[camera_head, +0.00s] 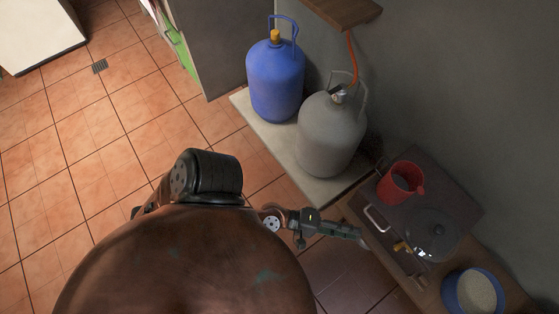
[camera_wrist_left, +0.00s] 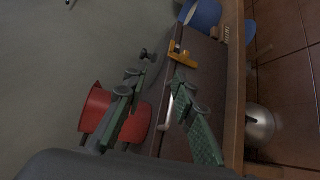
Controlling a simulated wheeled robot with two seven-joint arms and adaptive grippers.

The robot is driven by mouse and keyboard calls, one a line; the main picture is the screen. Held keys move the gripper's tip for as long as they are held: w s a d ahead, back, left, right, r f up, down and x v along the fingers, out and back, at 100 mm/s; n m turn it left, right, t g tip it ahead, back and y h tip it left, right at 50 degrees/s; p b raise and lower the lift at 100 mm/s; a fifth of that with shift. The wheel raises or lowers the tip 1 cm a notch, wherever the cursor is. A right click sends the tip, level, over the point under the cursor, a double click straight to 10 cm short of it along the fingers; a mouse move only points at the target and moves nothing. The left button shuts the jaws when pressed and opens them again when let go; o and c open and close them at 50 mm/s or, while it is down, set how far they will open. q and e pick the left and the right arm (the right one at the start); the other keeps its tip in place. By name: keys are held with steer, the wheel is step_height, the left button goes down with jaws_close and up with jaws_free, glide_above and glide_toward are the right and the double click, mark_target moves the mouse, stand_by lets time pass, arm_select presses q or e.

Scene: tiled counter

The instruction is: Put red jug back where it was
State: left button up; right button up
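The red jug (camera_head: 412,178) stands upright on the dark flat top at the right in the head view, near its far left corner. In the wrist view the red jug (camera_wrist_left: 137,127) is at the lower left, partly hidden behind one green finger. My left gripper (camera_head: 362,239) is at the front edge of the dark top, on the near side of the jug and apart from it in the head view. In the wrist view the left gripper's fingers (camera_wrist_left: 162,56) are spread with nothing held between them. My right gripper is not in view.
A glass lid (camera_head: 436,232) lies beside the jug. A metal handle (camera_head: 376,218) and yellow part (camera_head: 401,247) are close to my gripper. A blue bowl (camera_head: 478,291) stands at the lower right. Grey (camera_head: 328,137) and blue gas cylinders (camera_head: 274,82) stand on a pale slab.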

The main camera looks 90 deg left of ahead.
arm_select(q)
steer(key=s+d+f+m+g+h, duration=0.25)
steer(key=s+f+m+g, duration=0.35)
steer(key=s+f+m, duration=0.35)
steer(key=s+a+f+m+g+y, duration=0.2)
steer(key=s+f+m+g, duration=0.1)
steer(key=s, duration=0.4)
steer(key=s+a+f+m+g+y, duration=0.2)
steer(key=s+a+f+m+g, duration=0.1)
steer(key=s, duration=0.5)
steer(key=shift+s+a+f+m+g+y, duration=0.3)
steer(key=shift+f+m+g, duration=0.45)
steer(key=shift+m, duration=0.4)
